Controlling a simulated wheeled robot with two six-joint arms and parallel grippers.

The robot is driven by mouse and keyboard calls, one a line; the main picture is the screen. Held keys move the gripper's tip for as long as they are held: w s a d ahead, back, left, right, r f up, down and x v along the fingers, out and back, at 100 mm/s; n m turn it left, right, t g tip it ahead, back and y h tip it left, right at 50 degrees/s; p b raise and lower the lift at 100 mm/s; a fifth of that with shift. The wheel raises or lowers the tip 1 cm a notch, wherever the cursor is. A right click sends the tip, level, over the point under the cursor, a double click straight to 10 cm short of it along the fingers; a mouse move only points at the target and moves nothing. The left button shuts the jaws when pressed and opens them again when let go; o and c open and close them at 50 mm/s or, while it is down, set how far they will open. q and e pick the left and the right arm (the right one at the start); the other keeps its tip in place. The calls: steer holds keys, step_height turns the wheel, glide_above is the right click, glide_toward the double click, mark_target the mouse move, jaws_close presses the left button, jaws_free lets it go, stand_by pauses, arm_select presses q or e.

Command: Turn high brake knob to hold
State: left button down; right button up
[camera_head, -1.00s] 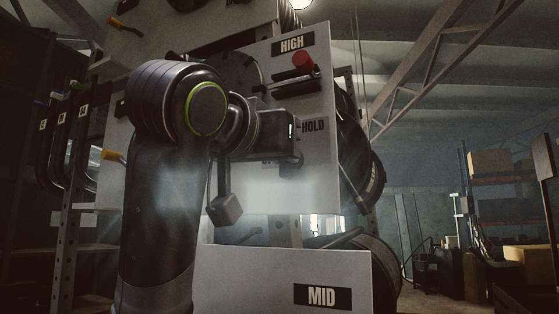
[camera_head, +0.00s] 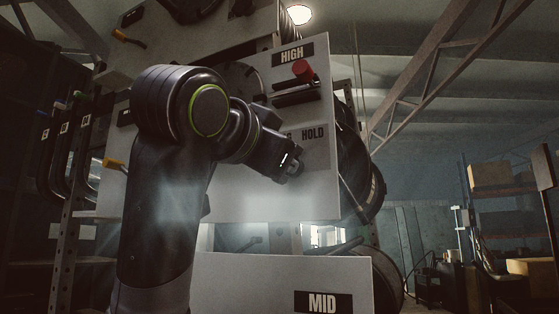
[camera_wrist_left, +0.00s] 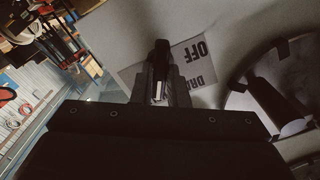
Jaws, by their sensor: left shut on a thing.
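The upper grey panel (camera_head: 255,195) carries a HIGH label (camera_head: 292,55) and a plate with the word HOLD (camera_head: 314,132). My left gripper (camera_head: 290,166) is at this panel, below and left of HOLD, and hides part of the plate. In the left wrist view, my left gripper (camera_wrist_left: 160,78) is shut on the dark brake knob (camera_wrist_left: 160,62), in front of the plate (camera_wrist_left: 192,62) reading OFF and DRAG. The fingers cover most of the knob, so its exact pointing is hard to tell. My right gripper is not in view.
The lower panel (camera_head: 240,280) has a MID label (camera_head: 323,303). Hose reels stand behind the panels. A shelf with boxes (camera_head: 490,176) is at the far right, with open space between.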

arm_select(q)
steer(key=c, duration=1.4)
jaws_free()
steer(key=shift+c, duration=0.2)
steer(key=b+v, duration=1.3)
steer(key=v, duration=0.4)
steer(key=shift+s+b, duration=0.2)
steer(key=shift+b, duration=0.1)
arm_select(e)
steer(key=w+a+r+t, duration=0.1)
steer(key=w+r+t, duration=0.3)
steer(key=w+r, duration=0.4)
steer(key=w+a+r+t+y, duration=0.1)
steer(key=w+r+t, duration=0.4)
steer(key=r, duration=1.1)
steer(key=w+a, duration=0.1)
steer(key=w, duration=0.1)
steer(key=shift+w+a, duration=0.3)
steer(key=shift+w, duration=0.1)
arm_select(q)
steer(key=shift+a, duration=0.1)
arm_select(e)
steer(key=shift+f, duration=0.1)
